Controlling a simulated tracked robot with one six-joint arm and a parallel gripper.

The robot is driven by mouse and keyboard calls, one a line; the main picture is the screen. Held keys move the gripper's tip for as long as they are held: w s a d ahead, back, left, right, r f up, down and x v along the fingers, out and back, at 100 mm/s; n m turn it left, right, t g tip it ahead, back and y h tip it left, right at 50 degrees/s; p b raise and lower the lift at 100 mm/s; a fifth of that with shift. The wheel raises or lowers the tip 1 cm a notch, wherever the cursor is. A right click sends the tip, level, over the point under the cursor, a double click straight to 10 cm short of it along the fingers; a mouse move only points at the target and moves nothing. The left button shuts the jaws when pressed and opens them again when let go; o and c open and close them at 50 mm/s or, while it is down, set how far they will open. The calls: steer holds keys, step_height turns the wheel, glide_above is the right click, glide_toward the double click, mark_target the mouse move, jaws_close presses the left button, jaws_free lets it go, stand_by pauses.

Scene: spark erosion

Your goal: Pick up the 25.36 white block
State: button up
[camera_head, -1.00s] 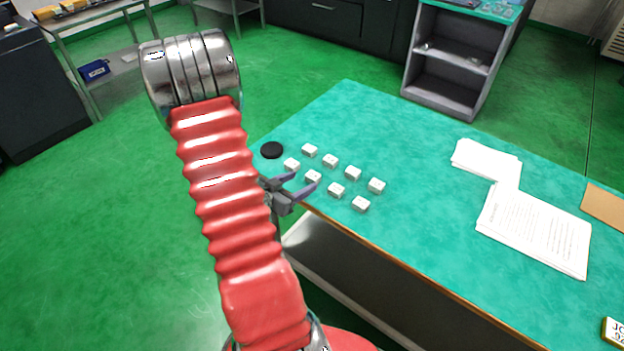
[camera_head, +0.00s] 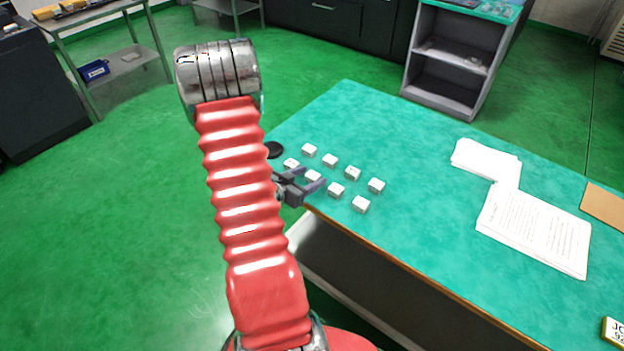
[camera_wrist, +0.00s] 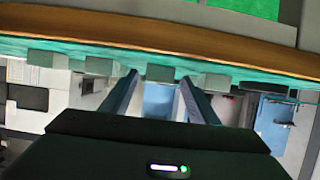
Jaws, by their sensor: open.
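Several small white blocks (camera_head: 336,190) stand in two rows on the green tabletop (camera_head: 410,235), near its left edge. Their markings are too small to read in the head view, so I cannot tell which is 25.36. My gripper (camera_head: 316,184) is open and empty at the table's edge, its fingers pointing at the blocks. In the wrist view the two fingers (camera_wrist: 155,90) are spread apart. Several blocks show there in a row along the table edge, and one block (camera_wrist: 160,74) lies between the fingertips, beyond them. I see no contact.
A black disc (camera_head: 274,150) lies at the table's left corner, partly behind my arm. White papers (camera_head: 535,226) and a brown sheet (camera_head: 606,206) lie to the right. The wooden table edge (camera_head: 400,263) runs just below the gripper. The tabletop between blocks and papers is clear.

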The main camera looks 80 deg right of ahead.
stand_by(0.5)
steer(key=c, duration=1.3)
steer(key=shift+r, duration=0.2)
step_height(320, 180, up, 10)
steer(key=shift+f, duration=0.15)
stand_by(0.6)
